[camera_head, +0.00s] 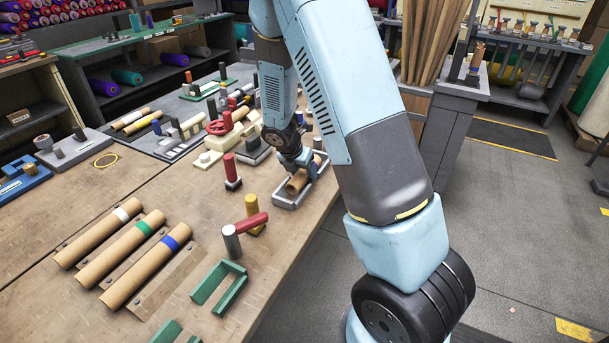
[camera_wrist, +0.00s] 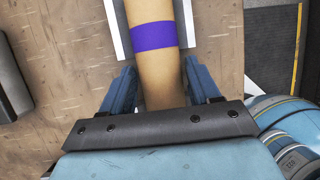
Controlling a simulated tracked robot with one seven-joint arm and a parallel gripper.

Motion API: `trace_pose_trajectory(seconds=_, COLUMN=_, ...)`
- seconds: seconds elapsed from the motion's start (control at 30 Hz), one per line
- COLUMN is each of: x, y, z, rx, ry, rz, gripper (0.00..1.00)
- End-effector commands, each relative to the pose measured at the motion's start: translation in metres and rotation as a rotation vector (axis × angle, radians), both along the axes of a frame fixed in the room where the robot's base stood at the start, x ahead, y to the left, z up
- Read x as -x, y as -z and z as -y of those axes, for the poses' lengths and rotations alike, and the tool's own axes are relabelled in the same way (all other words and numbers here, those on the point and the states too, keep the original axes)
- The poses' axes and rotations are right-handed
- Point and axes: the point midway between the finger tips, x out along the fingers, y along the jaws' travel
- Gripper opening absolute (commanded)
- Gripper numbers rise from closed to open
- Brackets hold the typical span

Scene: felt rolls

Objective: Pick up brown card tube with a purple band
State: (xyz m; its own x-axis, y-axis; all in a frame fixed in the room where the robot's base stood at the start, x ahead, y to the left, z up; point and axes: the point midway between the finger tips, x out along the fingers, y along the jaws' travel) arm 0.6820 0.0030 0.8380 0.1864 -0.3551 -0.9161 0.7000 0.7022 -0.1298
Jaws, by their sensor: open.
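The brown card tube with a purple band (camera_wrist: 158,72) runs up the middle of the wrist view, its purple band near the top. In the head view the brown tube (camera_head: 296,184) lies in a shallow grey tray (camera_head: 286,203), partly hidden by my gripper (camera_head: 306,168); its band is not visible there. In the wrist view my gripper (camera_wrist: 161,85) is open, with one blue finger on each side of the tube. I cannot tell whether either finger touches it. The tube's near end is hidden behind the gripper body.
Three other card tubes lie side by side at lower left: white-banded (camera_head: 98,231), green-banded (camera_head: 121,248) and blue-banded (camera_head: 147,266). Several fixtures crowd the table behind my gripper.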

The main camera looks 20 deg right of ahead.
Motion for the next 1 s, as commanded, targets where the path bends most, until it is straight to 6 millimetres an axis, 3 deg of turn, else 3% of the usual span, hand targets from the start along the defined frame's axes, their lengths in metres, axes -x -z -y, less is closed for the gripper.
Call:
trace_pose_trajectory(seconds=0.1, x=0.0, y=-0.0001, z=0.0001, rx=0.0, ry=0.0, rz=0.0, gripper=0.59)
trace_pose_trajectory(seconds=0.7, x=0.0002, y=-0.0002, z=0.0011, rx=0.001, ry=0.001, rz=0.0, gripper=0.02)
trace_pose_trajectory(seconds=1.0, x=-0.0001, y=-0.0016, z=0.001, rx=0.0, ry=0.002, rz=0.001, gripper=0.0)
